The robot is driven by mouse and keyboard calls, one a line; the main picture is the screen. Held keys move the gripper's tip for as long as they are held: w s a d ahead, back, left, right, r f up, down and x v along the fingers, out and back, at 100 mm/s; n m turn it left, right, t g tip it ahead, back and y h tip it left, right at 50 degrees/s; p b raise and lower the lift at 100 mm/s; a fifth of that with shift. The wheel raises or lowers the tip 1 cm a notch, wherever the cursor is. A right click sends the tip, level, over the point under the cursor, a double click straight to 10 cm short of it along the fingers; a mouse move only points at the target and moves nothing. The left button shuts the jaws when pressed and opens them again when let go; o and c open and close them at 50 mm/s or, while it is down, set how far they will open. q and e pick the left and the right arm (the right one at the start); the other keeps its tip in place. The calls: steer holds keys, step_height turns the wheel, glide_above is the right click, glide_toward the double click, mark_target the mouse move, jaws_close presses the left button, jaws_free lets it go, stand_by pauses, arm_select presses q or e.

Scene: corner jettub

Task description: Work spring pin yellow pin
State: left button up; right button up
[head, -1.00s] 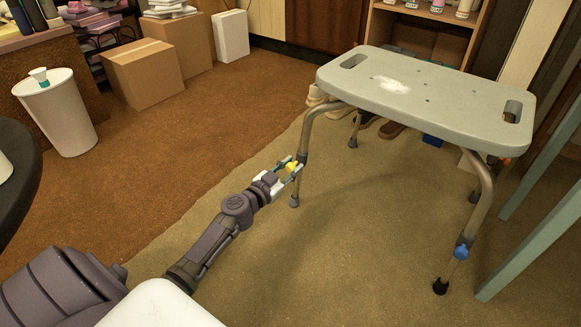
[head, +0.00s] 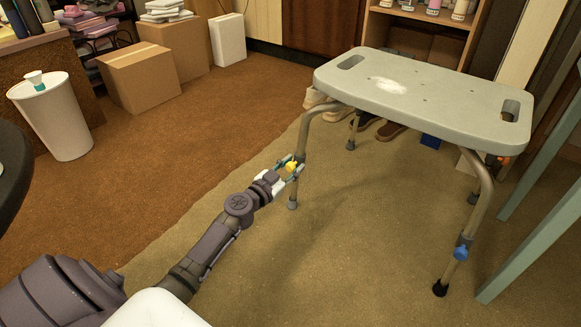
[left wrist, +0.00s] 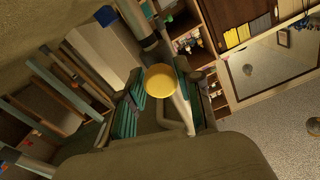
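A grey shower bench (head: 440,97) on metal legs stands at the right in the head view. A yellow pin (head: 291,166) sits on its near left leg (head: 301,145); its round yellow face (left wrist: 160,80) shows in the left wrist view. My left gripper (head: 289,167) is at this leg, with one finger on each side of the pin. It looks open, its teal pads (left wrist: 125,115) spread around the yellow pin; contact cannot be made out clearly. A blue pin (head: 461,253) is on the near right leg. My right gripper is not in view.
Cardboard boxes (head: 146,79) and a white bin (head: 55,118) stand at the left. A shelf (head: 425,30) with shoes in front is behind the bench. Pale green legs (head: 530,245) rise at the right. The carpet (head: 190,150) between is clear.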

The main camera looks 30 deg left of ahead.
arm_select(q)
steer(key=shift+o, duration=1.2)
steer(key=shift+s, duration=0.1)
steer(key=s, duration=0.7)
steer(key=shift+a, duration=0.25)
steer(key=shift+s, duration=0.1)
